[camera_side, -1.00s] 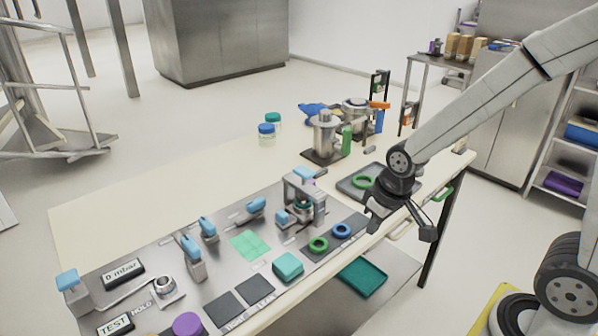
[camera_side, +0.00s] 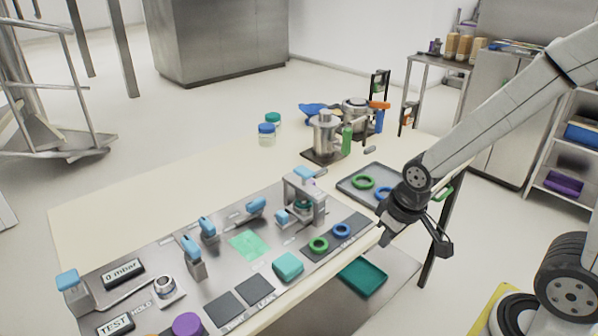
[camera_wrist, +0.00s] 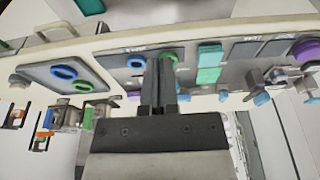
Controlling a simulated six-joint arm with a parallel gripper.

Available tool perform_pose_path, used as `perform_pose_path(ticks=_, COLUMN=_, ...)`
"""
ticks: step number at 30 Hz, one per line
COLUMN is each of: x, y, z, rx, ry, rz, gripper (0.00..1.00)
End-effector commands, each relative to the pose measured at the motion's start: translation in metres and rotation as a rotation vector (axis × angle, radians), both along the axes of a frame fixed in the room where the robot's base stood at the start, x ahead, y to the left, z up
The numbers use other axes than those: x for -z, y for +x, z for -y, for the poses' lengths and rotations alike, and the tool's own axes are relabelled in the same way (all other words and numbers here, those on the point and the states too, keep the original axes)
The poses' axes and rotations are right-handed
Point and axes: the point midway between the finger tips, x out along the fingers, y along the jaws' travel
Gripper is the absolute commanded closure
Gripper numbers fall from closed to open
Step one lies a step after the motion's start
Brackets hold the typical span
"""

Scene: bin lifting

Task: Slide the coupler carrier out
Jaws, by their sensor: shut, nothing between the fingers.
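A metal clamp-like fixture (camera_side: 318,200) with light-blue handles stands on the bench panel, with a teal and grey round part (camera_side: 303,206) inside its frame. I cannot tell for certain which piece is the coupler carrier. My gripper (camera_side: 384,240) is beside the panel's right end, right of the fixture and apart from it. In the wrist view its two dark fingers (camera_wrist: 158,64) are together and empty. They point toward a blue ring (camera_wrist: 137,61) and a green ring (camera_wrist: 169,57) on the panel, and hide part of the bench.
A grey tray (camera_side: 350,190) with green and blue rings lies behind my gripper. A teal block (camera_side: 288,265), dark square pads (camera_side: 226,306) and a purple knob (camera_side: 187,324) are on the panel. Metal vessels (camera_side: 325,135) stand at the back. The bench's left rear is clear.

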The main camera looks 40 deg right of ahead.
Motion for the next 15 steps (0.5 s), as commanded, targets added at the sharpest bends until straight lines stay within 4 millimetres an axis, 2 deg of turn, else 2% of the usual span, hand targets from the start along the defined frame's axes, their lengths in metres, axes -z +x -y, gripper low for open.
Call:
perform_pose_path(ticks=12, x=0.0000, y=0.0001, z=0.0000, rx=0.000, ry=0.000, rz=0.000, gripper=1.00)
perform_pose_path(ticks=14, x=-0.0001, y=0.0004, z=0.0000, rx=0.000, ry=0.000, rz=0.000, gripper=0.81)
perform_pose_path(ticks=15, x=-0.0001, y=0.0010, z=-0.0001, rx=0.000, ry=0.000, rz=0.001, gripper=0.68)
